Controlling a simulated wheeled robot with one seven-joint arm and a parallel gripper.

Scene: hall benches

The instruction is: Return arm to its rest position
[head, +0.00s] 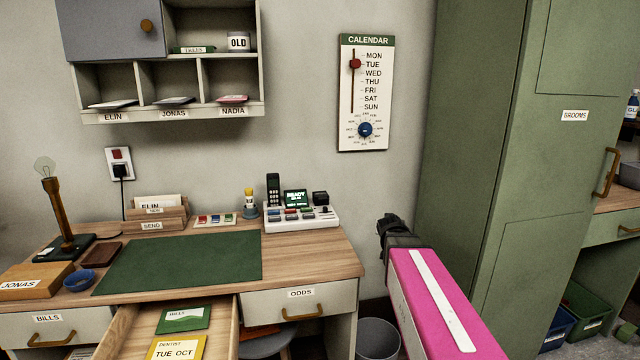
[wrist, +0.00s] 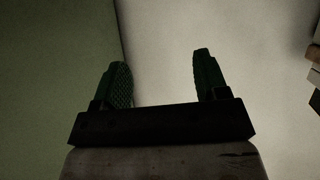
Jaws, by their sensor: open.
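My arm shows in the head view as a pink link, with my gripper (head: 388,228) at its far end, dark and small. It is in the air to the right of the desk (head: 330,255), in front of the wall and left of the green cabinet. In the wrist view my gripper (wrist: 160,82) has its two green-padded fingers wide apart with nothing between them. Beyond them are a pale wall and a green surface at the left.
The tall green BROOMS cabinet (head: 485,130) stands close on the right. An open drawer (head: 120,335) holding cards sticks out from the desk's front. A bin (head: 378,340) stands on the floor below. A calendar (head: 366,95) hangs on the wall.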

